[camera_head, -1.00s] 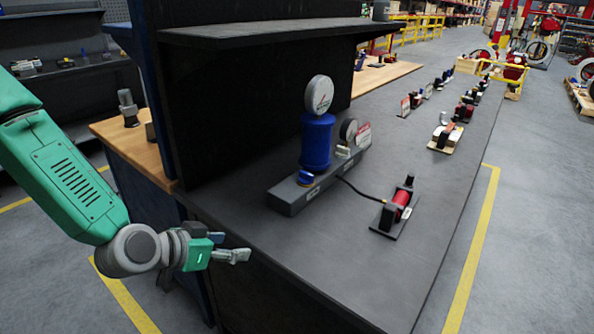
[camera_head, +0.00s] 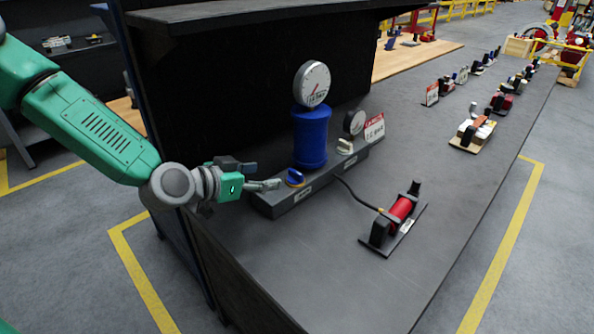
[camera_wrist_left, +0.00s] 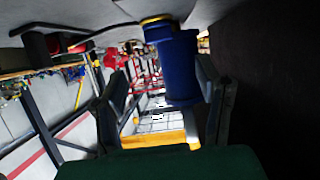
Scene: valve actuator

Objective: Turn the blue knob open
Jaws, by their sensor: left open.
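The small blue knob (camera_head: 295,177) with an orange ring at its base sits on the front end of the dark grey valve block (camera_head: 275,205). A tall blue cylinder (camera_head: 310,138) with a round gauge (camera_head: 311,84) on top stands just behind it. My left gripper (camera_head: 266,176) is open and empty, just left of the knob, its fingers pointing at it. Whether a fingertip touches cannot be told. In the left wrist view the blue cylinder (camera_wrist_left: 178,75) shows between the open fingers, with a yellow ring above it; the knob's outline blends with the blue behind. My right gripper is out of view.
A red cylinder device (camera_head: 400,210) stands to the right, joined by a black hose. A white knob (camera_head: 345,147) and small gauge (camera_head: 354,122) sit farther back on the block. A dark shelf (camera_head: 250,14) overhangs behind. The bench's front right is clear.

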